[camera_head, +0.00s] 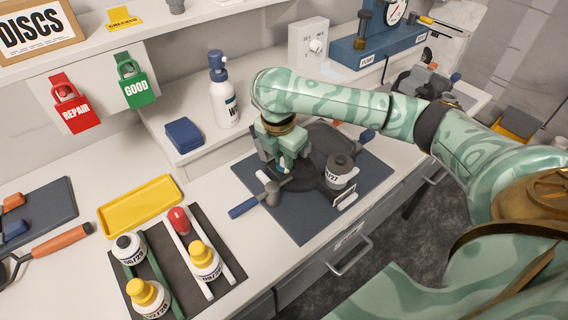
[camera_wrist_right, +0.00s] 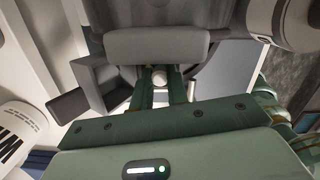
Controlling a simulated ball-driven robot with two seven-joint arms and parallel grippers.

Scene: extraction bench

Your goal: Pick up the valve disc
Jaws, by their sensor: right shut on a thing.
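My right gripper (camera_head: 290,163) points down over the dark clamp-like fixture (camera_head: 312,182) on the blue mat. In the right wrist view its two green fingers (camera_wrist_right: 164,92) are shut on a small pale round part (camera_wrist_right: 159,76). This part sits low among grey fixture blocks; whether it belongs to the valve disc I cannot tell. The valve disc is not clearly visible, as the gripper and fixture hide most of that spot. I cannot tell whether the held part is clear of the fixture. My left gripper is not in view.
A grey-topped labelled container (camera_head: 341,172) stands close right of the gripper. A blue-handled bar (camera_head: 247,206) sticks out left. A white pump bottle (camera_head: 224,100) stands behind. The mat's front (camera_head: 305,230) is clear.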

